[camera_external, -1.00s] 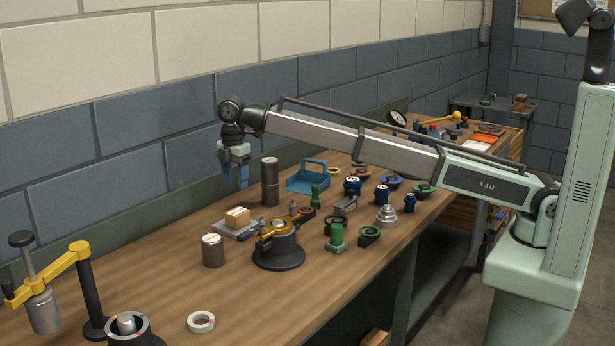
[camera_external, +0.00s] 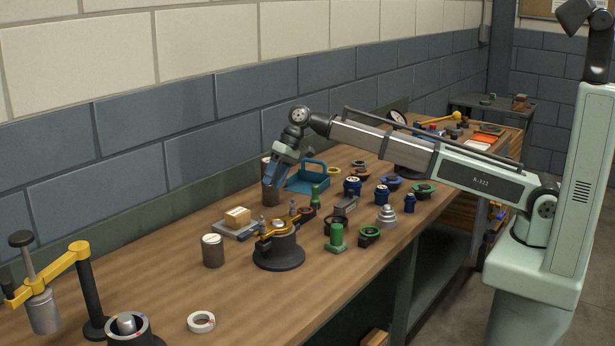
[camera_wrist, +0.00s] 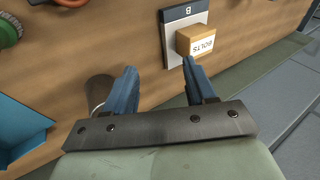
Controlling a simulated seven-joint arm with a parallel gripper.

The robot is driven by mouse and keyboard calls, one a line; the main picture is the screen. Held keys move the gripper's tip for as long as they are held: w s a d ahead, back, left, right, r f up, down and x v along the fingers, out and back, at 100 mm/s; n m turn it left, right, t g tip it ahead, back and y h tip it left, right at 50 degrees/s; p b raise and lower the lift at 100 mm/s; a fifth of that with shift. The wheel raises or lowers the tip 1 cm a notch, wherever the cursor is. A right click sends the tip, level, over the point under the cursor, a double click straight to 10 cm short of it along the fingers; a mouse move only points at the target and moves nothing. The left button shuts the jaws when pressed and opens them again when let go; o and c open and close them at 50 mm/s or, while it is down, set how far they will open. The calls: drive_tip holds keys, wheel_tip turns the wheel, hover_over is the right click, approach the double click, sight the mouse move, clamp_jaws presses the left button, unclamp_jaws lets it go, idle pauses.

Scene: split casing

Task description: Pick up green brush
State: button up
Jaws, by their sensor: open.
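No green thing is plainly a brush. A slim green upright piece (camera_external: 315,196) stands right of the dark grey cylinder and in front of the blue tray. A thicker green upright piece (camera_external: 336,238) stands nearer the front edge. In the wrist view a ribbed green piece (camera_wrist: 10,30) is cut off at the upper left; I cannot tell which one it is. My gripper (camera_external: 269,178) is tilted, in front of the upper part of the dark grey cylinder. In the wrist view my gripper (camera_wrist: 159,69) has its blue fingers apart with nothing between them.
The dark grey cylinder (camera_external: 270,196) shows left of my fingers in the wrist view (camera_wrist: 99,90). A box marked BOLTS (camera_wrist: 197,41) lies on a plate. A blue tray (camera_external: 306,182) and a black-based fixture (camera_external: 279,257) are close by.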

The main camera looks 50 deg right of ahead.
drive_tip(key=s+d+m+t+y, duration=0.2)
drive_tip(key=s+d+m+y, duration=0.15)
drive_tip(key=d+m, duration=0.6)
drive_tip(key=m+t+y, duration=0.2)
drive_tip(key=m+t, duration=0.2)
drive_tip(key=m, duration=1.2)
hover_over(319, 199)
drive_tip(key=s+d, duration=0.1)
drive_tip(key=d, duration=0.2)
drive_tip(key=shift+h, duration=0.25)
drive_tip(key=f, duration=0.4)
drive_tip(key=shift+s+a+f, duration=0.1)
drive_tip(key=shift+a+f, duration=0.1)
drive_tip(key=shift+f, duration=0.05)
drive_tip(key=shift+x, duration=0.8)
drive_tip(key=shift+w+a, duration=0.35)
drive_tip(key=shift+c, duration=0.4)
clamp_jaws()
